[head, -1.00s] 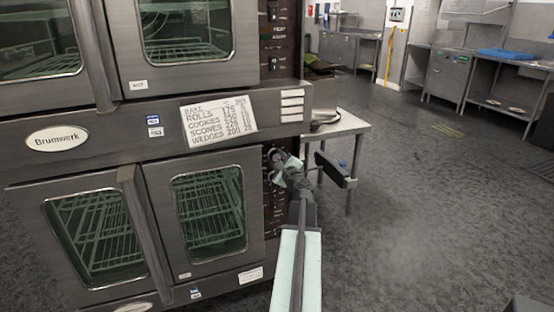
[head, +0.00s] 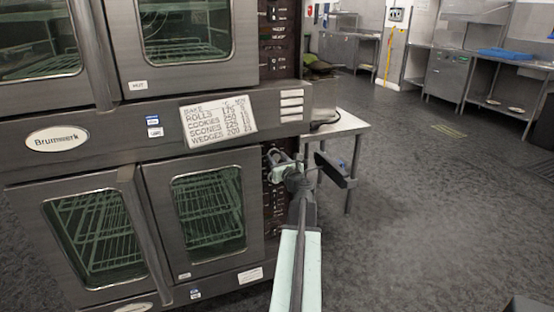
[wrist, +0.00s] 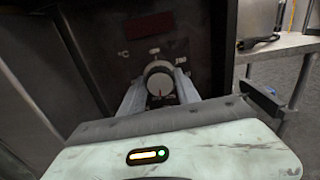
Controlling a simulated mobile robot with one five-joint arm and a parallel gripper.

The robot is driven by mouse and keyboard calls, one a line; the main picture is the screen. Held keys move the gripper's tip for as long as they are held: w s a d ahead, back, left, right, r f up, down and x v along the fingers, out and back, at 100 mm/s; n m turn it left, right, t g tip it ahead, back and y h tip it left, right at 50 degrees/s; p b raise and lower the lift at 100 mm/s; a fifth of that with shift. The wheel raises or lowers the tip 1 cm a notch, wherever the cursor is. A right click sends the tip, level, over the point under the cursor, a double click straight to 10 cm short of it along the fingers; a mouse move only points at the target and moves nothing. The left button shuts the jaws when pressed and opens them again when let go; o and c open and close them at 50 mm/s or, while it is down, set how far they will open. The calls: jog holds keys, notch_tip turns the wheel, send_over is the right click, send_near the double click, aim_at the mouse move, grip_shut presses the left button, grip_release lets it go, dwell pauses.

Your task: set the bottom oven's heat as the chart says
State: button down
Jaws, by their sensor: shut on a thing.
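The double-deck oven fills the left of the head view, and the bottom oven (head: 205,262) has two glass doors. Its dark control panel (head: 270,230) runs down the right side. My gripper (head: 278,160) is at the upper part of that panel. A dark red display (wrist: 150,26) sits above the knob. The chart (head: 218,121) hangs between the decks and lists rolls, cookies, scones and wedges with numbers, too small to read surely.
A steel side table (head: 345,124) with a metal item on top stands right behind the panel. Steel counters (head: 445,75) line the far wall. The grey floor (head: 430,200) to the right is clear.

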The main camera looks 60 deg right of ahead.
jog(key=shift+s+d+m, duration=0.1)
jog(key=shift+m, duration=0.8)
jog(key=c, duration=0.9)
grip_release()
jog(key=v, duration=0.7)
jog(key=shift+s+a, duration=0.25)
jog(key=shift+a, duration=0.05)
